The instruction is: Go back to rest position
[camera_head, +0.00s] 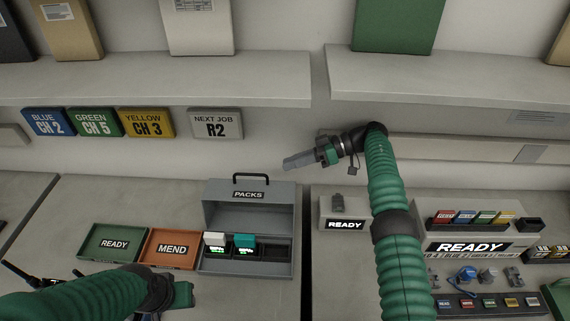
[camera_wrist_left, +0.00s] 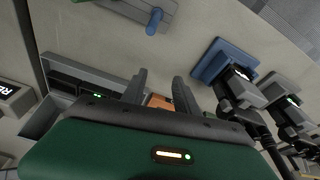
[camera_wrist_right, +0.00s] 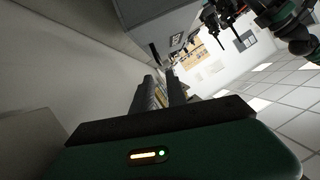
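My right arm reaches up on the right of the head view, and its gripper (camera_head: 300,161) points left in the air above the grey packs box (camera_head: 283,195). In the right wrist view its two fingers (camera_wrist_right: 160,78) stand a little apart with nothing seen held. My left arm comes in low at the left of the head view. Its fingers are not clear there. In the left wrist view the left gripper (camera_wrist_left: 160,76) is open and empty above the bench, with a sliver of orange tray between the fingers beyond.
A green READY tray (camera_head: 96,256) and orange MEND tray (camera_head: 152,262) lie left of the packs box, which holds a white pack (camera_head: 214,239) and a teal pack (camera_head: 244,241). A charger rack (camera_head: 468,246) stands right. Shelves (camera_head: 200,80) run above. Radios (camera_wrist_left: 235,88) stand near the left gripper.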

